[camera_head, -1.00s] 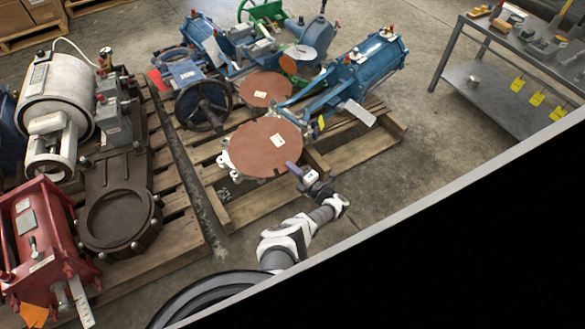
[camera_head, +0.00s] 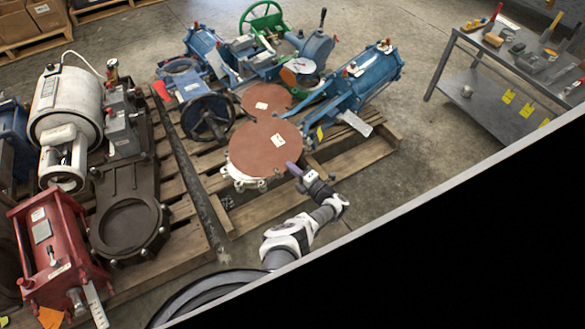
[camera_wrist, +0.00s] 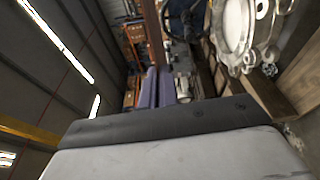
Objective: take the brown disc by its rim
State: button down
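The large brown disc (camera_head: 255,155) with a white label lies flat over a pale bolted flange (camera_head: 238,182) in the head view. More of the flange shows at its near side. My gripper (camera_head: 293,168) is at its near right rim. In the wrist view the purple fingers (camera_wrist: 156,88) sit close on both sides of a brown strip (camera_wrist: 151,30), which looks like the disc edge-on. My gripper looks shut on the rim. A smaller brown disc (camera_head: 263,96) lies just behind, partly overlapped in view.
Blue valve parts (camera_head: 375,72) and a handwheel (camera_head: 207,120) crowd the wooden pallet (camera_head: 345,158). A red actuator (camera_head: 58,250) and a white motor (camera_head: 68,110) stand on the left pallet. A grey tool table (camera_head: 480,100) is at right. Concrete floor is open between pallet and table.

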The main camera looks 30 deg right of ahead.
notch_tip(320, 180, up, 6)
jog(key=p, duration=0.6)
jog(key=shift+r, duration=0.25)
